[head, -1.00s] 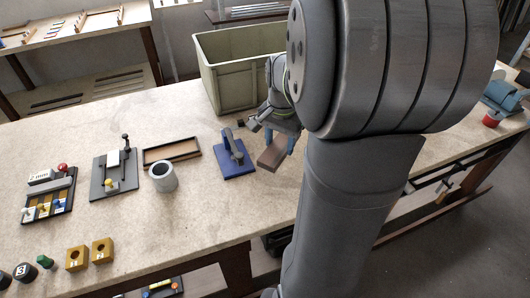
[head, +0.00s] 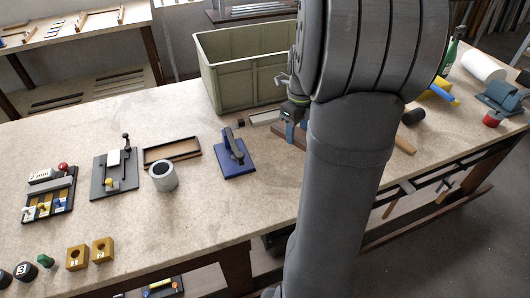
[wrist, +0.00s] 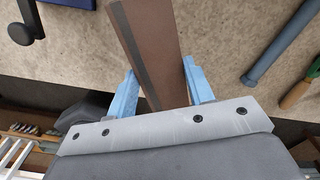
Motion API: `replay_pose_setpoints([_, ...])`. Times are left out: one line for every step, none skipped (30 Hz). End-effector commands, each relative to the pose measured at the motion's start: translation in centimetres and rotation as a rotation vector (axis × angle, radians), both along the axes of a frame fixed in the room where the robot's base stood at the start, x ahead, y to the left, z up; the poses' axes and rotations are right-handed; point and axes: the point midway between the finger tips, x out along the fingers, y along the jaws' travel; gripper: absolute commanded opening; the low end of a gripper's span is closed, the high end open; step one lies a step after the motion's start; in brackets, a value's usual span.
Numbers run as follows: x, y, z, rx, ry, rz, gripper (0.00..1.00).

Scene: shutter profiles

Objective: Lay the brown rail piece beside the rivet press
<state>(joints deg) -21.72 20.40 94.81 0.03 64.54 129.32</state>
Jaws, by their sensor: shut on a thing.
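The brown rail piece (wrist: 147,40) is long and flat with a darker strip along one side. My gripper (wrist: 161,88) is shut on it, with a pale blue finger on each side. In the head view my arm hides much of the rail piece (head: 290,133) and part of my gripper (head: 291,122). A blue press with a lever (head: 236,157), which looks like the rivet press, stands on the bench to the left of the gripper. The rail piece is apart from it. Its contact with the bench is hard to tell.
A large green-grey crate (head: 243,75) stands behind the press. A brown tray (head: 172,152), a grey cup (head: 164,176) and a grey fixture (head: 112,176) are to the left. Bare bench lies in front of the press. Tools and a white roll (head: 483,65) lie to the right.

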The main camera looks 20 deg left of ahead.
Motion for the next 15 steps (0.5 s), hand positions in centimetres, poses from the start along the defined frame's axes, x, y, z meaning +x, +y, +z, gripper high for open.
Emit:
replay_pose_setpoints([0.4,-0.2,0.0,-0.001,0.0,-0.076,0.24])
replay_pose_setpoints([0.6,-0.3,0.0,0.0,0.001,-0.122,0.24])
replay_pose_setpoints([0.8,-0.4,-0.1,0.0,0.002,-0.182,0.24])
replay_pose_setpoints([0.9,-0.4,-0.1,-0.001,0.002,-0.223,0.24])
replay_pose_setpoints([1.1,-0.5,-0.1,-0.001,0.002,-0.263,0.24])
replay_pose_setpoints([1.2,-0.6,-0.2,-0.001,0.003,-0.309,0.24])
replay_pose_setpoints([1.3,-0.6,-0.2,-0.001,0.004,-0.34,0.24])
replay_pose_setpoints([1.4,-0.7,-0.2,-0.001,0.004,-0.368,0.24])
replay_pose_setpoints([1.5,-0.8,-0.2,-0.002,0.004,-0.4,0.24])
replay_pose_setpoints([1.6,-0.8,-0.2,-0.002,0.004,-0.421,0.24])
replay_pose_setpoints([1.7,-0.8,-0.2,-0.001,0.004,-0.437,0.24])
replay_pose_setpoints([1.7,-0.8,-0.2,-0.001,0.004,-0.455,0.24])
replay_pose_setpoints([1.8,-0.7,-0.3,-0.001,0.004,-0.463,0.24])
replay_pose_setpoints([1.8,-0.5,-0.4,-0.001,0.004,-0.47,0.24])
replay_pose_setpoints([1.8,-0.1,-0.7,-0.001,0.004,-0.475,0.24])
